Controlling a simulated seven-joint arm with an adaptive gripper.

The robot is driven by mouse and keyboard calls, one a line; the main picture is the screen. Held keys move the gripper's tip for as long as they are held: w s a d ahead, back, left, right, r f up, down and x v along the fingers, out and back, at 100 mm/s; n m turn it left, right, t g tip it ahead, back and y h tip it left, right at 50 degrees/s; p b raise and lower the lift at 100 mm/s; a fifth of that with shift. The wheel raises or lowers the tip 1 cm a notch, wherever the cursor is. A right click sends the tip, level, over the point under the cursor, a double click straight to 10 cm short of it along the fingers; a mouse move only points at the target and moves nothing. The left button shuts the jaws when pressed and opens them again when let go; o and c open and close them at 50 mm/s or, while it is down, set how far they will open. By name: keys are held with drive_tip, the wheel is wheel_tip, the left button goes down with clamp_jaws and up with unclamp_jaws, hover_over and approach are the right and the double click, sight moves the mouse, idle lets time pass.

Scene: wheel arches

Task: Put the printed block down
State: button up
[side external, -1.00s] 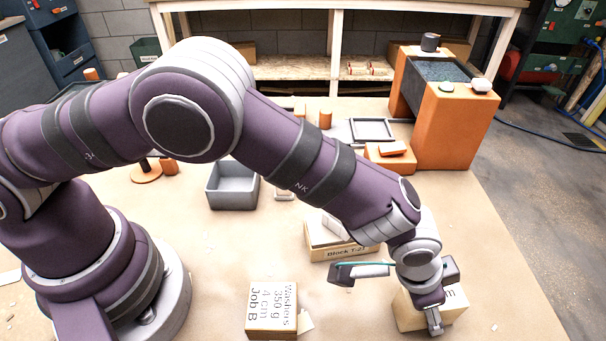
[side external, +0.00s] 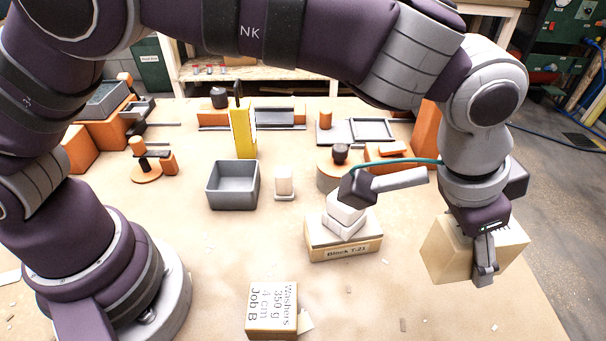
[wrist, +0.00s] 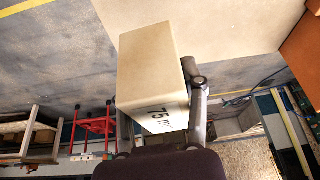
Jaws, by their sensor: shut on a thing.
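A pale tan block (side external: 448,250) is held in my gripper (side external: 486,262), raised above the right side of the table in the side external view. In the wrist view the block (wrist: 150,75) fills the space between the fingers, and black print reading about "75 m" shows on its near face. My gripper (wrist: 160,130) is shut on it. Another printed block, labelled "Washers 350 g 4 cm Job B" (side external: 272,310), rests on the table at the front. A third, labelled "Block T-21" (side external: 343,246), lies at the middle with white pieces stacked on it.
A grey open bin (side external: 232,186) and a small white block (side external: 284,182) stand left of the middle. A yellow upright item (side external: 243,130), orange fixtures and a grey frame line the back. The table front (side external: 400,310) between the washers block and the right edge is mostly clear.

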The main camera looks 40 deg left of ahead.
drive_tip(key=shift+r, duration=0.9)
drive_tip(key=w+a+n+y, duration=0.3)
drive_tip(key=a+n+y, duration=0.3)
drive_tip(key=a+n, duration=1.8)
drive_tip(key=n+g, duration=0.7)
drive_tip(key=n, duration=0.4)
hover_over(138, 202)
drive_tip(key=f, duration=1)
drive_tip(key=d+f, duration=0.1)
drive_tip(key=f, duration=0.4)
drive_tip(key=shift+w, duration=0.35)
